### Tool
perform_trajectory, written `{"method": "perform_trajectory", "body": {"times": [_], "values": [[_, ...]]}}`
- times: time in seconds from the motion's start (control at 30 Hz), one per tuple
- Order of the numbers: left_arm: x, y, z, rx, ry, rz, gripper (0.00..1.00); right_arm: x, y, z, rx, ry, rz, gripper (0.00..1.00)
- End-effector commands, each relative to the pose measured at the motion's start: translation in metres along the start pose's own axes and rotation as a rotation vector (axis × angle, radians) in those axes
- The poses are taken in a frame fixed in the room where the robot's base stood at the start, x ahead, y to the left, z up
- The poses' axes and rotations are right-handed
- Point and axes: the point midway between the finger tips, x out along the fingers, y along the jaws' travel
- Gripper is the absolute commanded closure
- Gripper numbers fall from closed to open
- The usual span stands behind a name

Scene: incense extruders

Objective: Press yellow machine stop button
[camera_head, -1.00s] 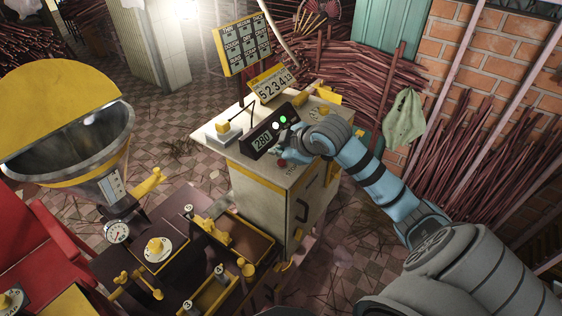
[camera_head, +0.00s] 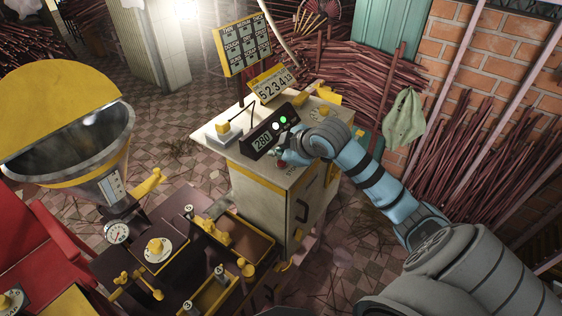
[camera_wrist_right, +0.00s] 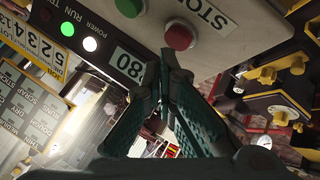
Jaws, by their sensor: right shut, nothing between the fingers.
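The control cabinet (camera_head: 262,211) is cream with yellow trim and stands in the middle of the head view. Its red stop button (camera_wrist_right: 180,36) sits beside the STOP lettering (camera_wrist_right: 213,14) in the right wrist view. My right gripper (camera_wrist_right: 166,58) is shut and empty, its fingertips close to the red button; I cannot tell whether they touch it. In the head view the right gripper (camera_head: 281,154) is over the cabinet top and mostly covers the button. The display (camera_head: 262,141) reads 280, with green and white lamps lit. My left gripper is not in view.
A yellow hopper machine (camera_head: 70,120) stands at the left, with a dark bench of yellow-handled parts (camera_head: 150,250) in front. A number sign (camera_head: 271,83) and a label board (camera_head: 243,45) rise behind the cabinet. Incense bundles (camera_head: 470,150) lean on the brick wall at right.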

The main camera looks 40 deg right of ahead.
Motion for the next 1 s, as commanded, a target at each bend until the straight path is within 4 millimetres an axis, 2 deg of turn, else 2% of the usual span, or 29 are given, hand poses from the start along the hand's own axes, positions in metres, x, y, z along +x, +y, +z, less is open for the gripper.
{"method": "perform_trajectory", "body": {"times": [1.0], "values": [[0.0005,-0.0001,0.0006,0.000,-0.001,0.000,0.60,0.0074,-0.0052,0.0051,0.000,0.000,-0.001,1.00]]}}
